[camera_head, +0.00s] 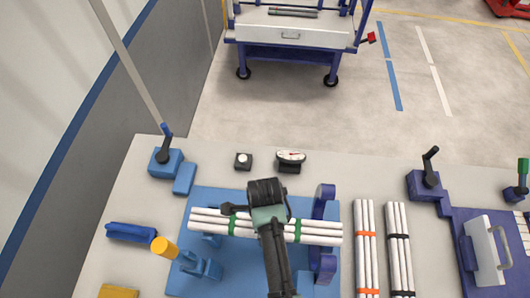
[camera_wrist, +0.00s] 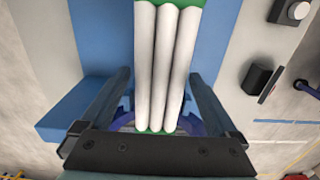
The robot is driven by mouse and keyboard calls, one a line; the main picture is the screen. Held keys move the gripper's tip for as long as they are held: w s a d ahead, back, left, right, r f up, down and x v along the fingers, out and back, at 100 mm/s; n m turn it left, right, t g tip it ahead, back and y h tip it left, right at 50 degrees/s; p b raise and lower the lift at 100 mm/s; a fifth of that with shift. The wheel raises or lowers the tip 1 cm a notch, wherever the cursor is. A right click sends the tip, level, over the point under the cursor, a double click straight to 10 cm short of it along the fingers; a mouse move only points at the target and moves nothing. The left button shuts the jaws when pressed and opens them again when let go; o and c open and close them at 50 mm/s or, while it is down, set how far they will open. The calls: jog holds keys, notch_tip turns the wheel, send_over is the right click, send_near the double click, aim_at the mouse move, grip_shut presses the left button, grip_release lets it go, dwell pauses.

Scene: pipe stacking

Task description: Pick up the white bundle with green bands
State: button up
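The white bundle with green bands (camera_head: 216,226) lies left to right over the blue fixture in the head view. Its white pipes (camera_wrist: 166,60) run up the middle of the wrist view, with green at both visible ends. My gripper (camera_head: 268,218) is above the middle of the bundle and hides part of it. In the wrist view, my gripper (camera_wrist: 160,75) is open, one dark finger on each side of the pipes. I see no clear finger contact with the bundle. The fingertips are hidden in the head view.
The blue fixture (camera_head: 230,275) has an upright purple support (camera_head: 322,262) on its right. An orange-banded bundle (camera_head: 366,245) and a black-banded bundle (camera_head: 399,245) lie to the right.

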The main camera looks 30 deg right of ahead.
grip_shut()
jog(key=shift+r, duration=0.15)
